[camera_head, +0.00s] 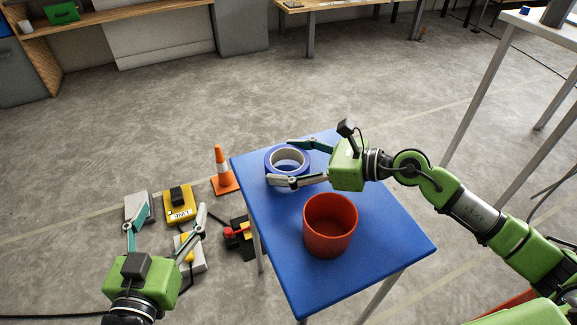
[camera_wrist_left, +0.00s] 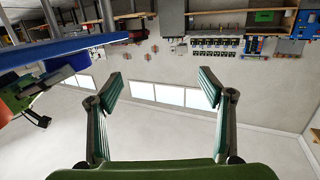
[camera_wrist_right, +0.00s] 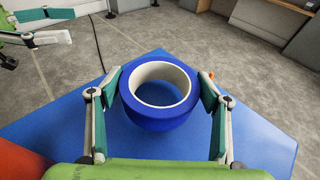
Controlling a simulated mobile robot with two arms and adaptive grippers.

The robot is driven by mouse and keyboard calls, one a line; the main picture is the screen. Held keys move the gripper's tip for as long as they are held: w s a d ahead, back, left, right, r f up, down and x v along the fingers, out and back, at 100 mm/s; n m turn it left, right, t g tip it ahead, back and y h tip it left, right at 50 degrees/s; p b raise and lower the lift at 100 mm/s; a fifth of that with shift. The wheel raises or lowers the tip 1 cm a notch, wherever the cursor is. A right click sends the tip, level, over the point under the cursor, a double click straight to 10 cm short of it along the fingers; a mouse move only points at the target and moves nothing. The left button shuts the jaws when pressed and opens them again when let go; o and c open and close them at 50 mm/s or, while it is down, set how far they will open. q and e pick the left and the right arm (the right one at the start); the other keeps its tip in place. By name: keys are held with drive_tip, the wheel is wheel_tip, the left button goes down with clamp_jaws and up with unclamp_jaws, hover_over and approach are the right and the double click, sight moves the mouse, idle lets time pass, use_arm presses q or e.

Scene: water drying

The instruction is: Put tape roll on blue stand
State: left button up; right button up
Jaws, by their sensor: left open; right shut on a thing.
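The blue tape roll (camera_head: 269,166) with a pale inner ring is over the far left part of the blue stand (camera_head: 375,265), a blue square-topped table. My right gripper (camera_head: 280,161) is shut on the roll, one finger on each side. The roll also shows between the fingers in the right wrist view (camera_wrist_right: 160,118), lying level with its hole facing up. I cannot tell whether its underside touches the stand. My left gripper (camera_head: 171,203) is open and empty, left of the stand. The left wrist view shows nothing between its fingers.
A red-orange open pot (camera_head: 330,240) stands on the stand, nearer than the roll. An orange cone (camera_head: 222,170), a yellow device (camera_head: 180,205) and other boxes are on the floor left of the stand. A tall table (camera_head: 540,30) is at the right. The stand's right part is clear.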

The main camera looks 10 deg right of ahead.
sight(309, 165)
use_arm(q)
drive_tip(key=shift+w+d+r+t, duration=0.15)
drive_tip(key=shift+r+t, duration=0.45)
drive_tip(key=shift+r, duration=0.6)
use_arm(e)
drive_tip(key=shift+f, duration=0.5)
use_arm(q)
drive_tip(key=shift+r, duration=0.15)
use_arm(e)
drive_tip(key=shift+f, duration=0.15)
drive_tip(key=o, duration=1.1)
use_arm(q)
drive_tip(key=shift+d+r+t+h, duration=0.1)
drive_tip(key=shift+r+t+h, duration=0.25)
drive_tip(key=shift+r, duration=0.2)
drive_tip(key=shift+f, duration=0.1)
use_arm(e)
drive_tip(key=shift+v, duration=0.8)
drive_tip(key=v, duration=0.4)
drive_tip(key=shift+s+d, duration=0.1)
use_arm(q)
drive_tip(key=shift+f, duration=0.6)
use_arm(e)
drive_tip(key=shift+v, duration=0.9)
